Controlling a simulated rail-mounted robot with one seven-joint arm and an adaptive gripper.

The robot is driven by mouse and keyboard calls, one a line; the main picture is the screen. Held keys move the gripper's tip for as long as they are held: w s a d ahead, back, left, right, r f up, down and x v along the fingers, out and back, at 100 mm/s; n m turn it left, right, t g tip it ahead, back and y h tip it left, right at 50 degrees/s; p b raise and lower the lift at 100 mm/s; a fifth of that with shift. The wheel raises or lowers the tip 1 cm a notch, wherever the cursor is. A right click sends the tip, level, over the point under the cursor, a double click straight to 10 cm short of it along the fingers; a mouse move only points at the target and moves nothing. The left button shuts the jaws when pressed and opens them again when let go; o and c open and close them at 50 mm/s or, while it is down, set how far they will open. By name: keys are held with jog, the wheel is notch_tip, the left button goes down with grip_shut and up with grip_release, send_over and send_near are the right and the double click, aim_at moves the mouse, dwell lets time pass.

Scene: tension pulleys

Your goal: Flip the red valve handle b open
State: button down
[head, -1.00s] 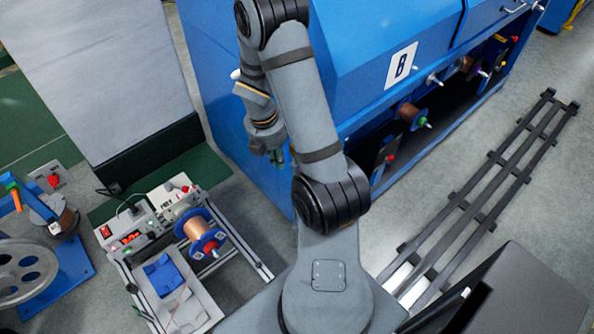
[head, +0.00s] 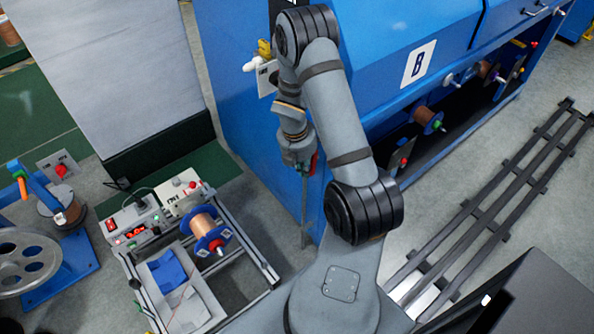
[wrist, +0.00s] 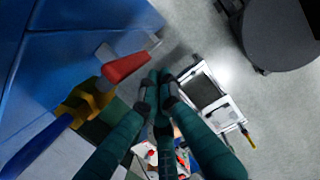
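A red valve handle (wrist: 125,67) shows in the wrist view, on a pale metal fitting beside the blue machine wall, with a yellow valve body (wrist: 80,104) below left. My gripper (wrist: 158,77) has dark green fingers that converge at the tips, with nothing visible between them. The tips are just right of the red handle; I cannot tell whether they touch it. In the head view a red part (head: 313,164) shows beside my gripper's end, partly hidden by it. A yellow valve (head: 264,48) with a white handle (head: 250,66) is higher on the machine's side. No letter b shows on the handle.
The blue machine (head: 245,110) stands close to my arm. A grey pipe (head: 304,215) runs down below my gripper. A bench frame with a copper spool (head: 203,225) stands at lower left. Dark rails (head: 490,205) lie on the floor at right.

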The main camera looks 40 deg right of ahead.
jog(key=shift+d, duration=0.15)
jog(key=shift+d+f, duration=0.25)
jog(key=shift+d, duration=0.35)
jog(key=a+r+p, duration=0.3)
jog(key=a+r, duration=0.3)
jog(key=r, duration=0.3)
jog(key=shift+a+r, duration=0.25)
jog(key=shift+r, duration=0.1)
jog(key=shift+w, duration=0.1)
